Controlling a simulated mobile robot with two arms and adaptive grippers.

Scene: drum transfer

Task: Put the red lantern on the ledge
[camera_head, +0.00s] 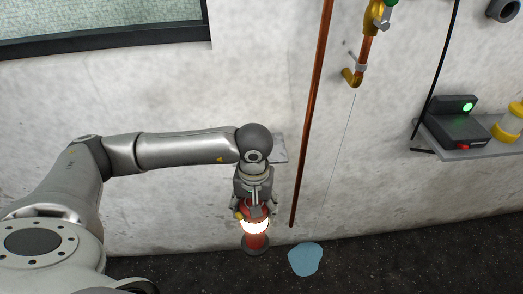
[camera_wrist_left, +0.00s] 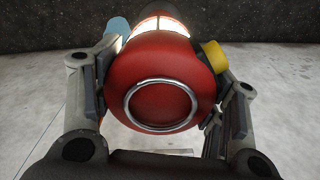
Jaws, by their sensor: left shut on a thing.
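The red lantern (camera_head: 256,241) has a glowing white band and a dark base. It hangs upright below my left gripper (camera_head: 254,208), which is shut on its upper part. In the left wrist view the lantern's red top (camera_wrist_left: 165,75) with a metal ring fills the middle, between the two fingers (camera_wrist_left: 165,85). A yellow part (camera_wrist_left: 213,55) shows at its side. A small grey ledge (camera_head: 280,149) sticks out of the wall behind my left wrist, partly hidden by it. The lantern is lower in the picture than this ledge. My right gripper is out of view.
A copper pipe (camera_head: 311,115) runs down the wall just right of the lantern. A light blue patch (camera_head: 306,259) lies on the dark floor. At right, a grey shelf (camera_head: 481,152) holds a black device (camera_head: 457,122) and a yellow container (camera_head: 511,124). A window (camera_head: 100,38) is upper left.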

